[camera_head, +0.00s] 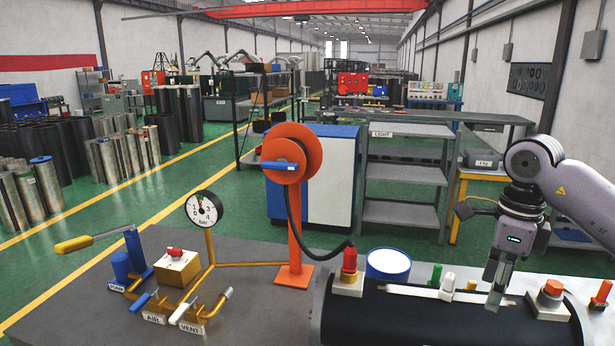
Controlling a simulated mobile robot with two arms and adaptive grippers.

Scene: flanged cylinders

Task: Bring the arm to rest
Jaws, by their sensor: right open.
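My right arm (588,195) comes in from the right edge, bent down at a grey joint. My right gripper (496,285) points down, open, over the right part of the black cylinder (420,322). Its tips appear in front of the light strip on the cylinder's top; whether they touch it cannot be told. I see nothing held between the fingers. My left gripper is out of view.
On the grey bench (75,312) stand a pressure gauge (204,209), yellow pipes with AIR and VENT valves, and an orange hose reel (292,153). Red, green and orange fittings top the cylinder. A blue-rimmed white can (388,265) stands behind it. Grey shelving (405,175) is beyond.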

